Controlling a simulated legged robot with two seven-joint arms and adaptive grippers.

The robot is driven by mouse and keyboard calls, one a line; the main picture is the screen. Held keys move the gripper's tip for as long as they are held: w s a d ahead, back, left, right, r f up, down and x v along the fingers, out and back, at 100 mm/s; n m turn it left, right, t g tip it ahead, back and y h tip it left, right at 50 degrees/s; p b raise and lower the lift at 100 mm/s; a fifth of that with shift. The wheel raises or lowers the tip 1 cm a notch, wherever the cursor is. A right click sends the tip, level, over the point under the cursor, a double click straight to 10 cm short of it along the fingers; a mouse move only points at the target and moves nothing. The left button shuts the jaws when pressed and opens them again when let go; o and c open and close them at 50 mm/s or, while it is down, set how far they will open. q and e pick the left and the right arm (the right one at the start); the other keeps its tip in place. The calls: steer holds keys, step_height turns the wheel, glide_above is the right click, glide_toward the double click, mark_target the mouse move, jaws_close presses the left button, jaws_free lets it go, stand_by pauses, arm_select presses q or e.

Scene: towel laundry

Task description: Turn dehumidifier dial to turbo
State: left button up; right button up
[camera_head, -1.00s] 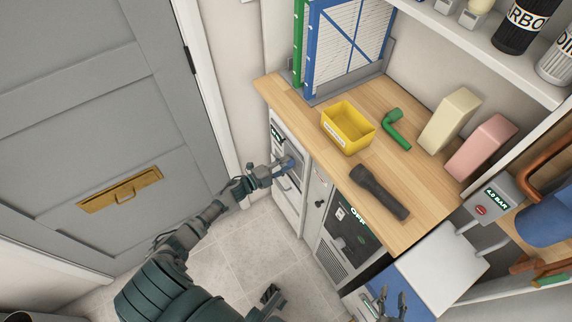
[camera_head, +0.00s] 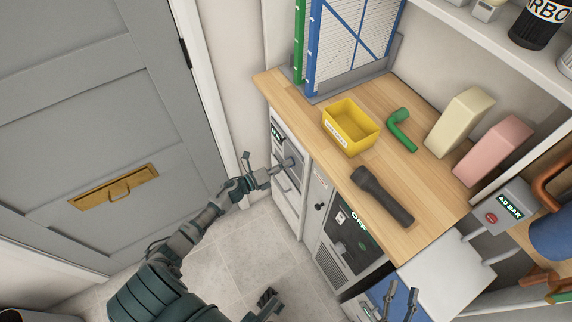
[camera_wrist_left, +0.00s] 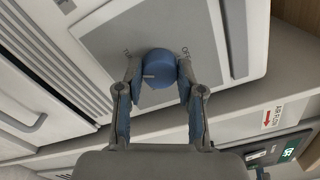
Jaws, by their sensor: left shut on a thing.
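The white dehumidifier (camera_head: 285,203) stands under the left end of the worktop. Its round blue dial (camera_wrist_left: 158,66) sits on a grey panel in the left wrist view, with a pale pointer mark facing left. An OFF label lies to the dial's upper right and another small label to its left; I cannot read that one well. My left gripper (camera_head: 290,162) is shut on the dial, one finger on each side; the left wrist view shows it too (camera_wrist_left: 157,88). In the head view the gripper hides the dial. My right gripper (camera_head: 402,292) is open and empty at the bottom right.
A second grey appliance reading OFF (camera_head: 348,238) stands to the right. The wooden worktop (camera_head: 320,130) holds a yellow bin (camera_head: 350,127), a green elbow pipe (camera_head: 402,130), a black torch (camera_head: 382,196) and two blocks. A grey door (camera_head: 90,130) is at left.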

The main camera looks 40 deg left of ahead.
arm_select(q)
steer(key=shift+s+f+m, duration=0.2)
steer(key=shift+f+m, duration=0.2)
steer(key=shift+f, duration=0.1)
arm_select(e)
steer(key=shift+r+t, duration=0.25)
steer(key=shift+t, duration=0.05)
arm_select(q)
steer(key=o, duration=1.2)
steer(key=shift+c, duration=0.2)
steer(key=shift+w+r, duration=0.1)
steer(key=shift+r, duration=0.1)
arm_select(e)
steer(key=shift+a, duration=0.1)
arm_select(q)
steer(key=v, duration=1.2)
arm_select(e)
steer(key=shift+r, duration=0.1)
arm_select(q)
steer(key=shift+a+f, duration=0.1)
steer(key=shift+f, duration=0.05)
